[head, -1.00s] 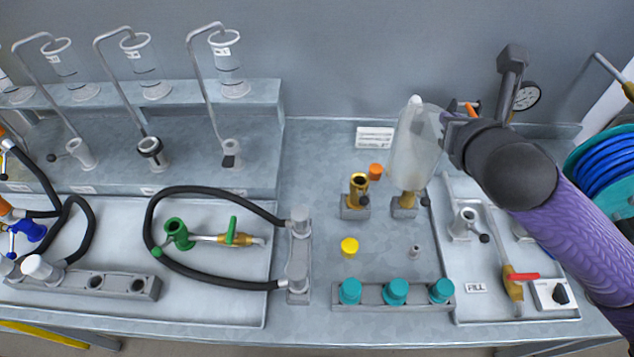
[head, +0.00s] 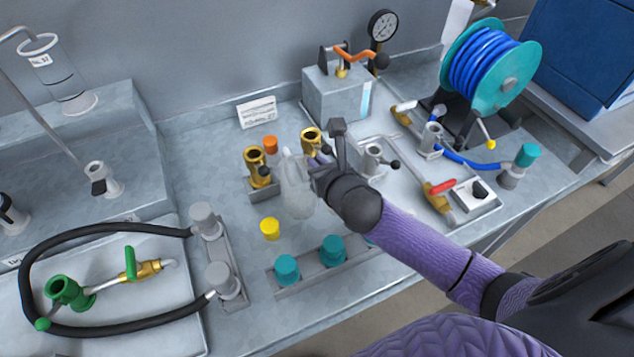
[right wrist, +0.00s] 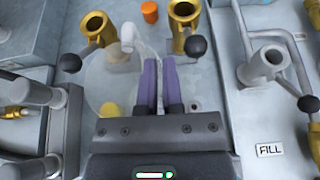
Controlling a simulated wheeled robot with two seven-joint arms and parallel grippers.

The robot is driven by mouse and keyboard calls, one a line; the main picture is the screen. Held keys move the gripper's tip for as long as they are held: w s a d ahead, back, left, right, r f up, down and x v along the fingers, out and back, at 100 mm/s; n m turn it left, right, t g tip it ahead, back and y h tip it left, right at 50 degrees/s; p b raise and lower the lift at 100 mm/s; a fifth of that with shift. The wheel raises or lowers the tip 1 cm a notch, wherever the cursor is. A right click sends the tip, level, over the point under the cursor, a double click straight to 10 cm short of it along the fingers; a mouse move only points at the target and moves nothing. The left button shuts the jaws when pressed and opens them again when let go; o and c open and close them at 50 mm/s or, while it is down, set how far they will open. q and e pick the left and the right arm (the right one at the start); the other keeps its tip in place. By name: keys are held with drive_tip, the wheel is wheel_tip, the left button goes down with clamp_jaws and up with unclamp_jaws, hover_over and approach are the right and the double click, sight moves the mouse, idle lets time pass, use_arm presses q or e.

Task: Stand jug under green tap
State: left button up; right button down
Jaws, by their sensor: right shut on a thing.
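The jug (head: 296,190) is pale and translucent. My right gripper (head: 320,172) is shut on it near its upper right side. It appears roughly upright, in front of the brass fittings; whether its base touches the bench cannot be told. In the right wrist view the jug (right wrist: 105,85) lies left of the two purple fingers of the right gripper (right wrist: 159,72). The tap with the green handle (head: 130,262) lies on the left tray, with a brass body and a short outlet, well left of the jug. My left gripper is out of view.
Brass fittings (head: 256,163) stand behind the jug, with an orange cap (head: 270,143) nearby. A yellow cap (head: 269,229) and a rack of teal caps (head: 332,250) are in front. A black hose (head: 105,232) loops around the green tap. A blue hose reel (head: 482,68) stands back right.

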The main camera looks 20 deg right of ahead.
sight(296, 181)
wheel_tip(296, 181, down, 4)
drive_tip(key=shift+f+b, duration=0.25)
drive_tip(key=shift+b, duration=0.8)
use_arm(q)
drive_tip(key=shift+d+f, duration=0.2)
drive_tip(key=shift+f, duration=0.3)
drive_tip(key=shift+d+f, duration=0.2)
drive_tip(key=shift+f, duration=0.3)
use_arm(e)
drive_tip(key=shift+r, duration=0.1)
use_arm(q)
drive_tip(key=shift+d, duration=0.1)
use_arm(e)
drive_tip(key=c, duration=0.7)
unclamp_jaws()
drive_tip(key=shift+c, duration=0.2)
